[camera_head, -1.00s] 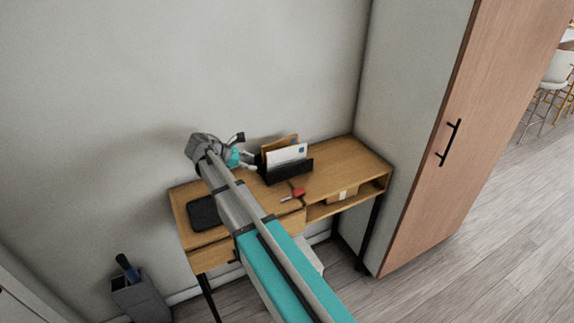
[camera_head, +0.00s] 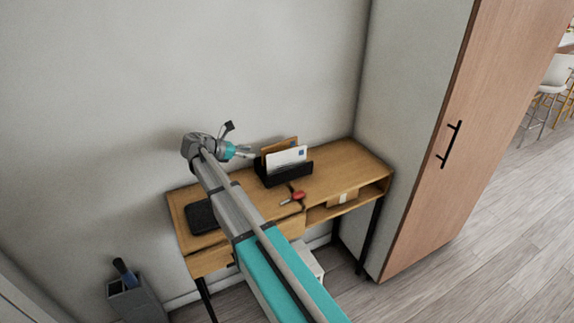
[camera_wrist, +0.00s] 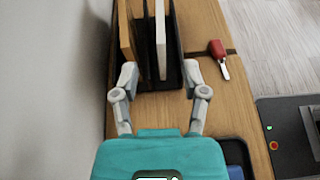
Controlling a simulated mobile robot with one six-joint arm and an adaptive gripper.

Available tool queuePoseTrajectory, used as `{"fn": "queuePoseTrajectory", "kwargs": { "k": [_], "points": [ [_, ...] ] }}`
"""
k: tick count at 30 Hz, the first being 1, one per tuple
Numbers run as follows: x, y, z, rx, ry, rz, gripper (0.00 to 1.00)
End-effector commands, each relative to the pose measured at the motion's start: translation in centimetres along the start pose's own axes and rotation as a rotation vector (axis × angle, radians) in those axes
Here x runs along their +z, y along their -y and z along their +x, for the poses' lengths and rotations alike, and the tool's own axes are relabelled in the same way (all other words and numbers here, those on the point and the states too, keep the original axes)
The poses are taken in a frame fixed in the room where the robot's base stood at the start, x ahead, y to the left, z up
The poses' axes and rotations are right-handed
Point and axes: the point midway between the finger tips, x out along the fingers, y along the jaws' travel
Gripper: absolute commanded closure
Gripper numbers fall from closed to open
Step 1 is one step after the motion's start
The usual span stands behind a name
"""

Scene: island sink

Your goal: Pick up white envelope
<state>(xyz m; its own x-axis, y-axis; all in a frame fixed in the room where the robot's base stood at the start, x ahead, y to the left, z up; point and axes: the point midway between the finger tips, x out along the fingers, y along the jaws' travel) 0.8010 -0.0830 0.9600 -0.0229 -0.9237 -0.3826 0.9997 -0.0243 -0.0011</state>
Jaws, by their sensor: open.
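The white envelope (camera_head: 287,158) stands upright in a black letter holder (camera_head: 286,175) on the wooden desk. In the wrist view the envelope (camera_wrist: 160,38) is seen edge-on, beside a brown envelope (camera_wrist: 126,32) to its left. My gripper (camera_head: 252,153) is at the left end of the holder. In the wrist view my gripper (camera_wrist: 157,80) is open, its fingers spread on either side of the holder's near end. The white envelope's near edge lies between the finger lines. I cannot tell whether the fingers touch the holder.
A dark tablet-like object (camera_head: 201,216) lies at the desk's left. A box (camera_head: 343,197) sits in the shelf below. The wall is close behind; a tall cabinet (camera_head: 440,120) stands right.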

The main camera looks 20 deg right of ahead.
Motion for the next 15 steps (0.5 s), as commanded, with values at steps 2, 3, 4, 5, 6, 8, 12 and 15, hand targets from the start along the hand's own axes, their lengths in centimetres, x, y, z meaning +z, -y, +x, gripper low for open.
{"fn": "queuePoseTrajectory", "kwargs": {
  "k": [2, 3, 4, 5, 6, 8, 12, 15],
  "points": [
    [-0.3, 0.1, 1.2, 0.0, 0.0, 0.001, 0.43],
    [-0.3, 0.1, 1.8, 0.0, 0.0, 0.001, 0.43],
    [-0.3, 0.1, 2.3, 0.0, 0.0, 0.001, 0.43],
    [-0.3, 0.1, 2.8, -0.001, 0.0, 0.001, 0.43],
    [-0.3, 0.1, 3.4, -0.001, 0.0, 0.002, 0.43],
    [-0.3, 0.1, 4.2, 0.0, 0.0, 0.001, 0.43],
    [-0.2, 0.0, 5.9, 0.0, 0.0, 0.001, 0.43],
    [-0.2, 0.0, 6.6, 0.002, 0.0, 0.0, 0.43]
  ]
}}
